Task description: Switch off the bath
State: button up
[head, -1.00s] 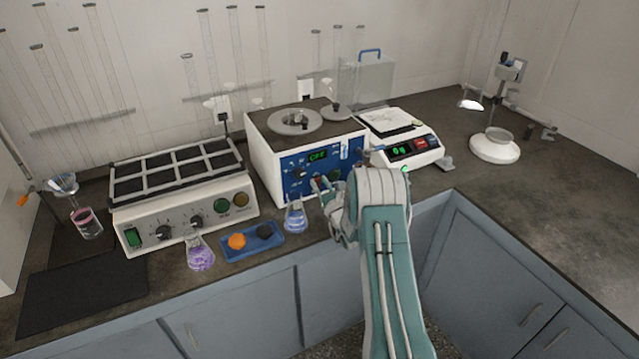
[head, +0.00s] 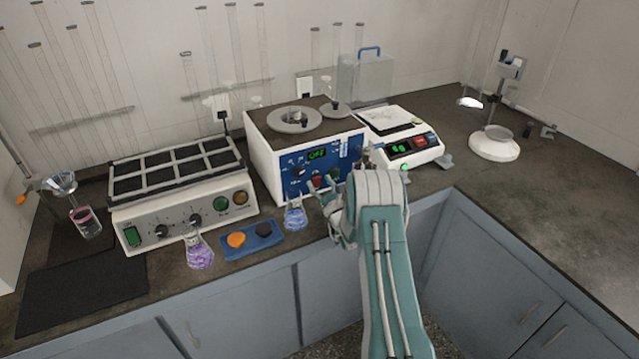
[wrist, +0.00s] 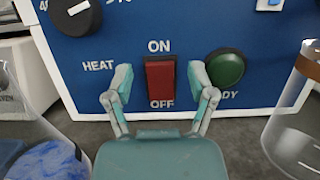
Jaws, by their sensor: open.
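The bath (head: 262,150) is a white box with a blue front panel and a round opening on top. Its green display (head: 317,154) appears to read OFF. In the wrist view, the red rocker switch (wrist: 160,82) sits between the printed words ON and OFF, beside the word HEAT. I cannot tell which way it is tipped. A dark green round lamp (wrist: 225,68) is right of it and looks unlit. My gripper (wrist: 161,84) is open and empty, its fingers on either side of the switch and in front of the panel. It also shows in the head view (head: 326,199).
A flask with blue liquid (head: 295,216) stands in front of the bath, close to my gripper. A blue tray (head: 252,254) and a purple flask (head: 199,252) are further left. A shaker (head: 180,205) stands left of the bath, a balance (head: 405,140) right.

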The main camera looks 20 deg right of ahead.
jog(key=v, duration=1.2)
jog(key=shift+w+f, duration=0.1)
